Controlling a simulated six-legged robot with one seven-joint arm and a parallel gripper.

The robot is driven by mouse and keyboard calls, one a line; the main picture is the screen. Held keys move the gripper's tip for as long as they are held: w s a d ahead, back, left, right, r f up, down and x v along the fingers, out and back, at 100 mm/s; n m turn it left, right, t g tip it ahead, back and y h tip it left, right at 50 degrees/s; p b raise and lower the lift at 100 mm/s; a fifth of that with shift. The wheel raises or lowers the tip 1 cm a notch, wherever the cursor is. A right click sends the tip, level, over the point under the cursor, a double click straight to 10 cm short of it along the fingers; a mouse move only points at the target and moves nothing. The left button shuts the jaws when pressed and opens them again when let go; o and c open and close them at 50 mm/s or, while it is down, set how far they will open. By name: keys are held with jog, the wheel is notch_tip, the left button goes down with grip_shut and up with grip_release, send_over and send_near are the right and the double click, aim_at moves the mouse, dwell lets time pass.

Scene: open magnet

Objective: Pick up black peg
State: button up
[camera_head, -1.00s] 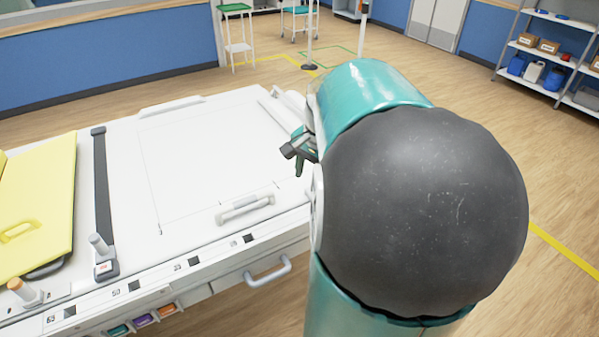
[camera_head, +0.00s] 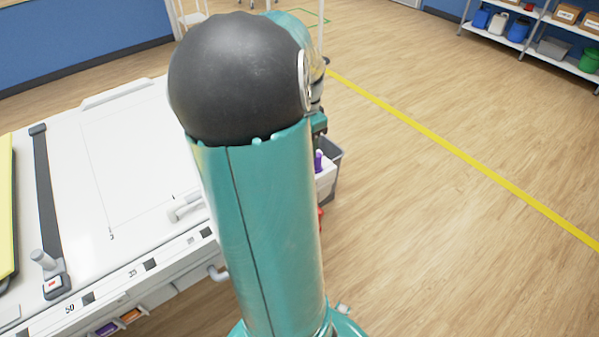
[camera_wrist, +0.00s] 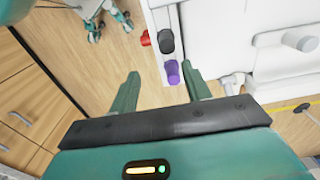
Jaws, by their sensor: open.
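The black peg (camera_wrist: 166,41) shows as a dark rounded top in the wrist view, at the white holder on the side of the white table. A purple peg (camera_wrist: 172,72) is beside it, nearer my gripper, and a red piece (camera_wrist: 145,38) is to its left. My gripper (camera_wrist: 159,73) is open and empty. Its two green fingers point toward the holder, with the purple peg near the right fingertip and the black peg farther beyond. In the head view the purple peg (camera_head: 318,161) shows beside my arm; the black peg is not visible there, and my gripper is mostly hidden.
The white table (camera_head: 140,150) fills the left of the head view, with a dark strap (camera_head: 48,200) across it. A grey bin (camera_head: 333,158) stands behind the holder. Open wood floor with a yellow line (camera_head: 450,145) lies to the right. Shelves (camera_head: 535,35) stand far right.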

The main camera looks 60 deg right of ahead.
jog(key=f, duration=0.1)
jog(key=w+f, duration=0.2)
jog(key=shift+a+f, duration=0.25)
jog(key=shift+a, duration=0.15)
jog(key=shift+s+d+f, duration=0.15)
jog(key=shift+s+f, duration=0.1)
jog(key=shift+s, duration=0.2)
jog(key=shift+s+d+f, duration=0.1)
jog(key=shift+s+f, duration=0.15)
jog(key=shift+s, duration=0.2)
jog(key=shift+w+f, duration=0.9)
jog(key=shift+f, duration=0.25)
jog(key=f, duration=0.2)
jog(key=shift+s+f, duration=0.2)
jog(key=shift+f, duration=0.2)
jog(key=shift+w+d+f, duration=0.1)
jog(key=shift+w, duration=0.05)
jog(key=shift+s, duration=0.25)
jog(key=shift+w, duration=0.25)
jog(key=c, duration=0.5)
jog(key=shift+s, duration=0.25)
grip_shut()
jog(key=shift+w, duration=0.15)
